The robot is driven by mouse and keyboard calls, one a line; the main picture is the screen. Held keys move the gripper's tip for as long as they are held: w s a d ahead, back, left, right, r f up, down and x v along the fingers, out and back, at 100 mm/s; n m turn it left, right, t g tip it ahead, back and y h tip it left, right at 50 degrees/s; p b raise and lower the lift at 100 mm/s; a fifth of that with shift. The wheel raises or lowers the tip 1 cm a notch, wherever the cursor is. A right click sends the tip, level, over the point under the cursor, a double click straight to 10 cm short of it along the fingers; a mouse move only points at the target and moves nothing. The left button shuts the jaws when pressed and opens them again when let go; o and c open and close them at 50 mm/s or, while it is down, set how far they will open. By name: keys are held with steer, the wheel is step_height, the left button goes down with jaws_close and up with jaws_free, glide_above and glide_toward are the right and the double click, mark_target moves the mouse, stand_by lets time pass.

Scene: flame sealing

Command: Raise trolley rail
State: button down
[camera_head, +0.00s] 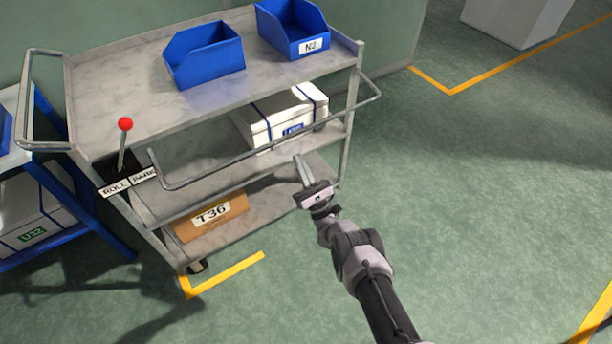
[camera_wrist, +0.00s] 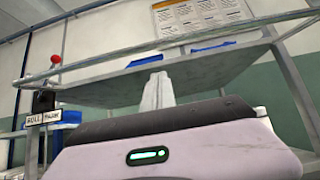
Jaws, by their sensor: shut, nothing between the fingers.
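The grey trolley (camera_head: 200,112) has three shelves. Its thin metal rail (camera_head: 262,146) runs along the near long side, below the top shelf's edge, sloping down to the left in the head view. A lever with a red knob (camera_head: 125,124) stands at the near left corner above labels reading ROLL and another word; the knob also shows in the wrist view (camera_wrist: 56,59). My gripper (camera_head: 300,158) is shut and empty. Its fingertips point at the trolley, just under the rail in the picture, seemingly apart from it. The wrist view shows the fingers (camera_wrist: 157,88) below the top shelf.
Two blue bins (camera_head: 205,55) (camera_head: 293,30) stand on the top shelf. A white box (camera_head: 285,115) is on the middle shelf and a cardboard box labelled T36 (camera_head: 211,216) on the bottom. A blue rack (camera_head: 60,185) stands at left.

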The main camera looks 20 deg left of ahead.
steer(key=r, duration=0.3)
steer(key=w+a+r, duration=0.1)
steer(key=r, duration=0.1)
steer(key=shift+a+r, duration=0.1)
steer(key=shift+r, duration=0.05)
steer(key=shift+r, duration=0.15)
